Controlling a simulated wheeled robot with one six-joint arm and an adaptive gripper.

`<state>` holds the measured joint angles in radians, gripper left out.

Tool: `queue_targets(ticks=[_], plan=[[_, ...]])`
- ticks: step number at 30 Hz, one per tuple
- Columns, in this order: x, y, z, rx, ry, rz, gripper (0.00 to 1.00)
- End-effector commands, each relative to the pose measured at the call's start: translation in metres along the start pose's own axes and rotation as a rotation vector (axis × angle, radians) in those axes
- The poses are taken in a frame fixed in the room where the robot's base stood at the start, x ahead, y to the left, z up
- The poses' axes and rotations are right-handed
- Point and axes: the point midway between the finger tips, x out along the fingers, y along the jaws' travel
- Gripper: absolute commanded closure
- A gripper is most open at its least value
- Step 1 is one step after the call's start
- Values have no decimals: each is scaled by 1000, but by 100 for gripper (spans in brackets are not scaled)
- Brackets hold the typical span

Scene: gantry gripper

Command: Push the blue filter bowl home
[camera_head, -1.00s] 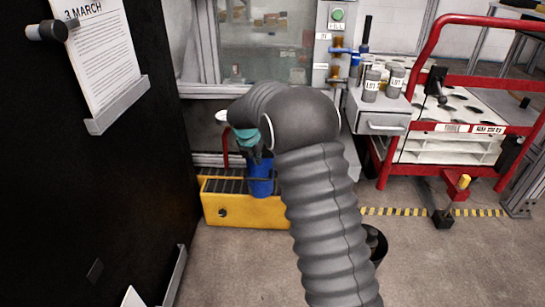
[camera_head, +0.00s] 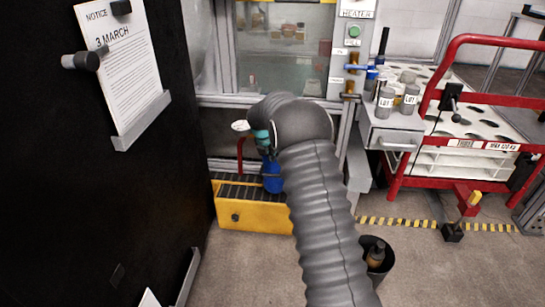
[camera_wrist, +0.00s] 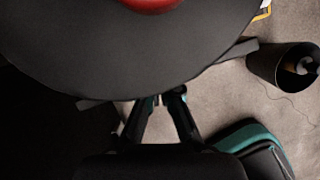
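A blue cylinder, which looks like the filter bowl (camera_head: 272,178), shows at the right part of the yellow box. Its top is partly covered by my wrist, and I cannot tell whether it is seated. My gripper is at the end of my grey arm, mostly hidden behind the wrist in the head view, just above the blue cylinder. In the wrist view, my two dark gripper fingers (camera_wrist: 164,98) lean toward each other with floor showing between them. Their tips meet the edge of a large dark disc, so their closure is unclear. No blue shows in that view.
The yellow box (camera_head: 255,217) with a slatted top stands below the glass-fronted cabinet (camera_head: 285,45). A red cart (camera_head: 440,178) stands at right, a dark bin (camera_head: 388,262) on the floor. A black panel (camera_head: 95,190) fills the left.

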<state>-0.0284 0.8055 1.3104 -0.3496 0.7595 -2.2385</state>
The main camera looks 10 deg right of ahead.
Motion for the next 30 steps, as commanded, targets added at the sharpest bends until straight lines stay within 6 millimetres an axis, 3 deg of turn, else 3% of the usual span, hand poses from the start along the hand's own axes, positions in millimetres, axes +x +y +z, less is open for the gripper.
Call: queue_targets(ticks=[4, 9, 21, 30], plan=[[-5, 2, -5, 2, -9, 7, 100], [-16, 8, -33, -6, -3, 5, 100], [-92, 1, -29, 7, -2, 2, 100], [-113, 3, -31, 35, 1, 0, 100]])
